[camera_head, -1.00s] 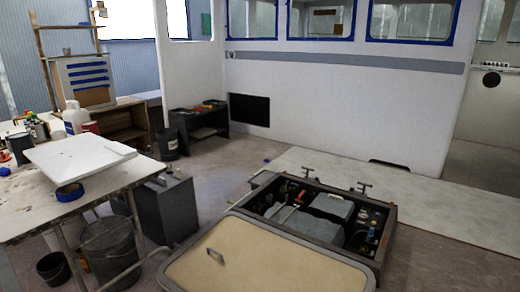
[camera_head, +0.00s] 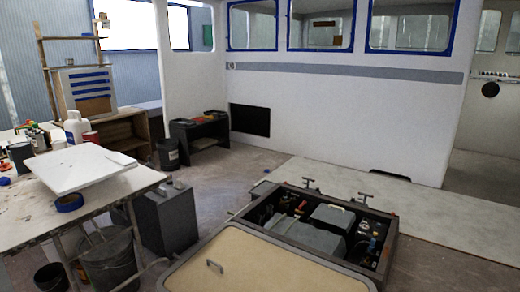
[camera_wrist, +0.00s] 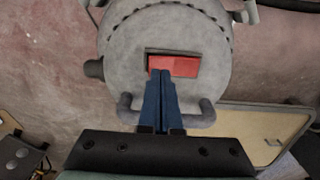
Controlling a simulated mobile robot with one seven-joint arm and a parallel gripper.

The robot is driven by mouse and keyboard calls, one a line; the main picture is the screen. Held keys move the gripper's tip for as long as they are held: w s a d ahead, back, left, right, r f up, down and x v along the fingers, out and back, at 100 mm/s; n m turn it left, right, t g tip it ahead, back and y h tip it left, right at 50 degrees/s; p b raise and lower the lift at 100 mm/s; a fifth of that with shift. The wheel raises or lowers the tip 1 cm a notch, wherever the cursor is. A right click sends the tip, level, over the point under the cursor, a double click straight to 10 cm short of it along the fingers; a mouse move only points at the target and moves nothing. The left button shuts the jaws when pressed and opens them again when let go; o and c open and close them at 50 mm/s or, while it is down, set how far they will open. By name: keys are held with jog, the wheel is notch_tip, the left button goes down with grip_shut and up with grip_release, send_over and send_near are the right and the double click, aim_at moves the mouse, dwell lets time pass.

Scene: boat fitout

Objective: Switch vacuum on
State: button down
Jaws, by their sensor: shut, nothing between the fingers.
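The vacuum (camera_wrist: 130,55) fills the upper middle of the wrist view, seen from above. It has a round grey top with a ribbed rim and a curved grey handle at its lower edge. A red switch (camera_wrist: 175,66) sits in a dark rectangular recess in the top. My gripper (camera_wrist: 161,73) has its blue fingers shut together and empty. The fingertips reach over the handle to the lower left edge of the switch and cover a little of it. I cannot tell whether they touch it. My gripper is not in the head view, and I cannot make out the vacuum there.
In the head view, an open floor hatch (camera_head: 391,250) with machinery inside lies right of centre, its beige lid (camera_head: 270,262) in front. A cluttered workbench (camera_head: 120,197) stands at left, with buckets (camera_head: 107,262) below and a grey metal container (camera_head: 167,220) beside it.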

jog(key=shift+f+b, duration=0.75)
jog(key=shift+f, duration=0.35)
dwell(0.8)
jog(key=shift+r, duration=0.1)
notch_tip(320, 180, up, 7)
jog(key=p, duration=0.7)
jog(key=shift+p, duration=0.4)
